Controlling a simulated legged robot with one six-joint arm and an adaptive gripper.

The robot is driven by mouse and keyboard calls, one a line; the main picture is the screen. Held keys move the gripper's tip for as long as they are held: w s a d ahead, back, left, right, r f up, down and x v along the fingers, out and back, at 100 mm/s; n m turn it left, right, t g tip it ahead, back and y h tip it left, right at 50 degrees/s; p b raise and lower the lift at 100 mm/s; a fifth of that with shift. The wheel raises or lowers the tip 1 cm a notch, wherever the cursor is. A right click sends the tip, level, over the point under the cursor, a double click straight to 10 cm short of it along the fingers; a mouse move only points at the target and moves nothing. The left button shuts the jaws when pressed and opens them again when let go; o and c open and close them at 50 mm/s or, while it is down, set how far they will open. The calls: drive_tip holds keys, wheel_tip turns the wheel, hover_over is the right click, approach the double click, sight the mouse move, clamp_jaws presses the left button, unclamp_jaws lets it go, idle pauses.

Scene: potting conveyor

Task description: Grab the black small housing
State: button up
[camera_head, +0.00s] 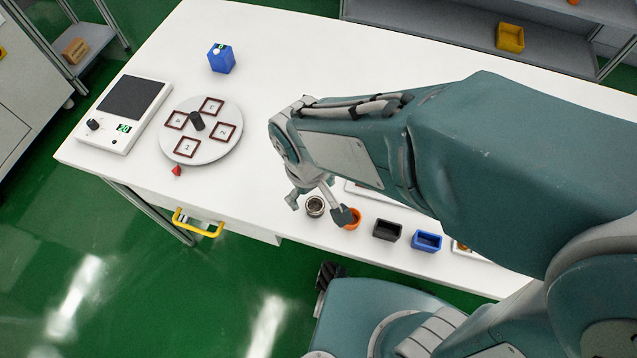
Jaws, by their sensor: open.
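The black small housing (387,230) is an open-topped box near the table's front edge. It stands between an orange round housing (352,218) on its left and a blue box housing (427,242) on its right. My gripper (318,205) is to the left of the black housing, with its fingers spread apart. One dark fingertip overlaps the orange housing in the picture, and a metallic round cup (315,206) shows between the fingers. I cannot tell whether the fingers touch either one. The black housing is apart from my gripper and fully in view.
The white table (300,60) has a round turntable (201,131) with several marked squares, a control box (124,112) and a blue block with a small display (221,58). A tray lies partly hidden behind my arm. The table's back middle is clear.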

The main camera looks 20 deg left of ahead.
sight(317, 211)
drive_tip(key=f, duration=0.7)
drive_tip(key=shift+w+d+f, duration=0.25)
drive_tip(key=shift+w+f, duration=0.05)
drive_tip(key=shift+f, duration=0.1)
drive_tip(key=c, duration=0.9)
